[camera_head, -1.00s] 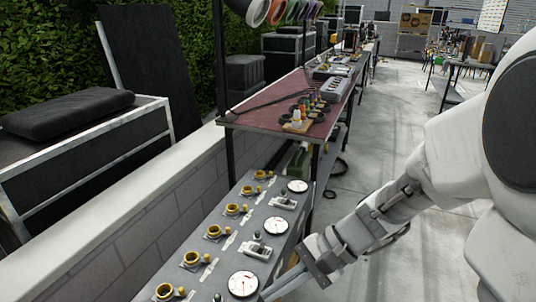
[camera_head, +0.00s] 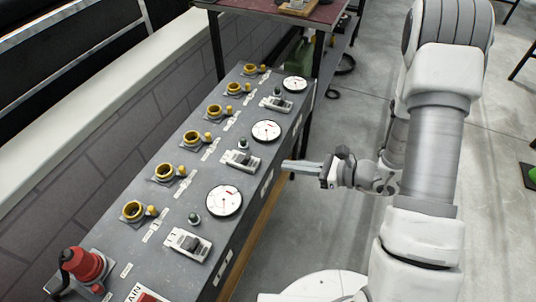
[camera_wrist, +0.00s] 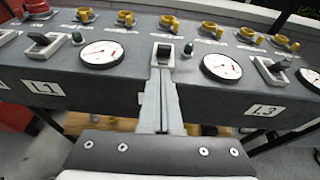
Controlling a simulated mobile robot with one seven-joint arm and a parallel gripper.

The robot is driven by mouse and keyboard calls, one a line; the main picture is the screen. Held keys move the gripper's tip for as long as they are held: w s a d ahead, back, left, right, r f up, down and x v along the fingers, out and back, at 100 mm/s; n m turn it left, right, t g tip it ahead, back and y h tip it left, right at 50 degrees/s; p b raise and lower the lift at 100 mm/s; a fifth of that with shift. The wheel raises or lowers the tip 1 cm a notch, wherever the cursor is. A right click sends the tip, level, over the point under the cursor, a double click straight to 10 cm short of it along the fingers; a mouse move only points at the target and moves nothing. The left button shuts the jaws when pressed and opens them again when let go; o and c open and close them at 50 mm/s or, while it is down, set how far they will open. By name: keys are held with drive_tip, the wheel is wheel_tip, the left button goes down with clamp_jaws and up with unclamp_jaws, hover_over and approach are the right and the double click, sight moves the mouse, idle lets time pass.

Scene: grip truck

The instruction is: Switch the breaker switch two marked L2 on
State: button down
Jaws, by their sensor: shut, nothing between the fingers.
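The breaker switch L2 is the middle one of three on the grey sloping panel (camera_head: 150,190): a white-framed switch (camera_head: 241,159) with a black lever. In the wrist view it (camera_wrist: 163,51) stands straight ahead, just beyond my fingertips. Its label is hidden behind my fingers. I cannot tell from the lever which way it is set. My gripper (camera_head: 286,163) is shut and empty, at the panel's right edge, level with L2 and pointing at it. A gap shows between the fingertips and the switch in the head view. The fingers also show in the wrist view (camera_wrist: 161,75).
Breaker L1 (camera_head: 187,244) is nearer and L3 (camera_head: 276,103) farther along the panel. Round gauges (camera_head: 224,200) sit between the breakers, with yellow sockets (camera_head: 166,173) behind. A red plug (camera_head: 82,264) is at the near end.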

sight(261, 169)
drive_tip(key=x, duration=0.3)
drive_tip(key=b+x, duration=0.1)
drive_tip(key=x, duration=0.2)
drive_tip(key=b+x, duration=0.1)
drive_tip(key=x, duration=0.3)
drive_tip(key=shift+w+d+f, duration=0.2)
drive_tip(key=shift+w+f, duration=0.15)
drive_tip(key=shift+w, duration=0.05)
